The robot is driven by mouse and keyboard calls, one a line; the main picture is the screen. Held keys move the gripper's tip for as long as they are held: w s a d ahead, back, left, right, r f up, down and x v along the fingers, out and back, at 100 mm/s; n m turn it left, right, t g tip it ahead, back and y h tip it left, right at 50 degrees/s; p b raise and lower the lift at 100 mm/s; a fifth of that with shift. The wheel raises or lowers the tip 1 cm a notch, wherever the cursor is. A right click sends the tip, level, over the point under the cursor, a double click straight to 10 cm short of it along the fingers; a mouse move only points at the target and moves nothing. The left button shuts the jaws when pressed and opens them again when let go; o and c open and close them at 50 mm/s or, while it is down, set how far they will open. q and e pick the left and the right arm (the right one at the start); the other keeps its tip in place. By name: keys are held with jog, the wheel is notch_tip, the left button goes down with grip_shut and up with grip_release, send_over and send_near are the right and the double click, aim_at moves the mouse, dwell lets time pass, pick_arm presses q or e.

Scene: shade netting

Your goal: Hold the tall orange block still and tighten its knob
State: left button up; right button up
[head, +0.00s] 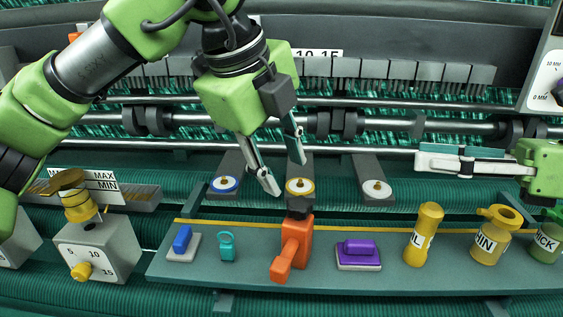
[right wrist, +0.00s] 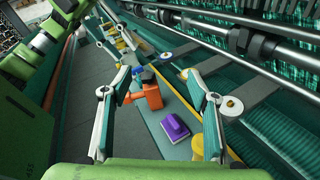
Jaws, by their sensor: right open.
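The tall orange block (head: 298,238) stands upright on the teal shelf in the head view, with a dark top piece (head: 299,206) and an orange arm-like part sticking out at its front. Which part is the knob I cannot tell for sure. My left gripper (head: 288,177) is open and empty above the block, fingers pointing down, apart from it. My right gripper (head: 418,160) is at the right, pointing left, well away from the block. In the right wrist view the right gripper (right wrist: 157,85) has its fingers wide apart; the orange block (right wrist: 152,97) appears between them, farther off.
On the teal shelf (head: 390,280) stand a blue piece (head: 182,240), a teal ring piece (head: 227,245), a purple block (head: 360,253) and yellow bottles (head: 424,232). Behind are round discs (head: 376,189) on grey arms and metal rails. A dial box (head: 100,250) stands at left.

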jog(key=s+a+f+n+g+h, duration=0.1)
jog(key=a+f+n+g+h, duration=0.2)
jog(key=f, duration=0.5)
jog(key=n, duration=0.1)
send_near(310, 245)
jog(key=shift+w+a+r, duration=0.1)
jog(key=shift+a, duration=0.3)
jog(key=shift+w+a+f+n, duration=0.1)
jog(key=shift+a+f+n, duration=0.2)
jog(key=shift+a+f, duration=0.4)
jog(key=x, duration=0.9)
jog(key=shift+r, duration=0.1)
grip_shut()
